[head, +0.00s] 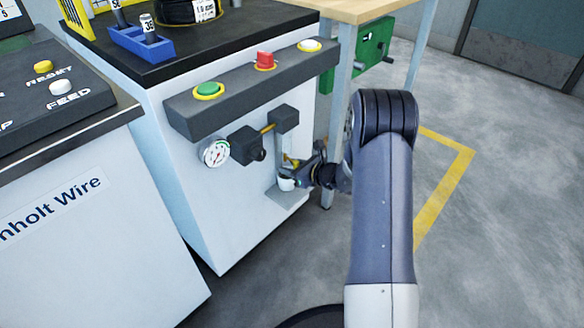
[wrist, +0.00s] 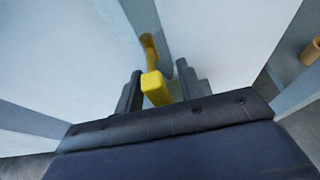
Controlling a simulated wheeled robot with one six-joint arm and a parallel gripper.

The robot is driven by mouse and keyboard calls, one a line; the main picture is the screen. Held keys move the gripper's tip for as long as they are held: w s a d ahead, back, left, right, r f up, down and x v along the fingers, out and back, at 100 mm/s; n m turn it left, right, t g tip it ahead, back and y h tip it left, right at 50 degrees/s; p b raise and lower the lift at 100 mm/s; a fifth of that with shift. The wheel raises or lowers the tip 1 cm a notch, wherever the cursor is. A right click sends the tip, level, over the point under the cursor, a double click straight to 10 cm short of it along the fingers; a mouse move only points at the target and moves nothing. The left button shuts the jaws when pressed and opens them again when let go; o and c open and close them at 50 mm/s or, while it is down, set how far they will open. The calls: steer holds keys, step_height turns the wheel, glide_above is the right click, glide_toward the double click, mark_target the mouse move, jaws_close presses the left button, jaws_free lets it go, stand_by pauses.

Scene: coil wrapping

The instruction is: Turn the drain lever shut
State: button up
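The drain lever is a yellow bar. In the wrist view its blocky end (wrist: 155,88) sits between the two fingers of my gripper (wrist: 160,85). The left finger is very close to it, and a narrow gap shows on the right. My gripper looks open around the lever. In the head view the yellow lever (head: 290,160) shows only in part at the lower right of the machine's front, by my gripper (head: 298,178). My wrist hides much of it there.
A white cup (head: 286,184) stands on a small grey ledge (head: 287,199) below the lever. A pressure gauge (head: 215,152) and dark valve blocks (head: 246,145) are left of it. A control bar (head: 240,85) with buttons overhangs above. A table leg (head: 340,100) stands close right.

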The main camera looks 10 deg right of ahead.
jaws_close()
steer(key=shift+f+b, duration=0.1)
steer(key=shift+b, duration=0.3)
steer(key=shift+w+d+f+n+t+h+b, duration=0.15)
steer(key=shift+n+t+h+b, duration=0.35)
steer(key=shift+b, duration=0.55)
steer(key=shift+w+d+n+b, duration=0.1)
steer(key=shift+d+n+b, duration=0.05)
steer(key=shift+n+b, duration=0.5)
steer(key=n, duration=0.1)
steer(key=n+t+h, duration=0.1)
steer(key=r+n, duration=0.1)
steer(key=shift+w+d+t+h, duration=0.25)
steer(key=shift+d+t+h, duration=0.05)
steer(key=shift+d+t, duration=0.1)
steer(key=n, duration=0.1)
steer(key=n+t, duration=0.1)
steer(key=n, duration=0.1)
steer(key=shift+w+d+r+t+h, duration=0.2)
steer(key=shift+r+t+h, duration=0.1)
steer(key=shift+h, duration=0.1)
steer(key=n+t, duration=0.1)
steer(key=n, duration=0.1)
steer(key=r+n+t, duration=0.1)
steer(key=n, duration=0.2)
steer(key=shift+d+r, duration=0.15)
steer(key=shift+r, duration=0.05)
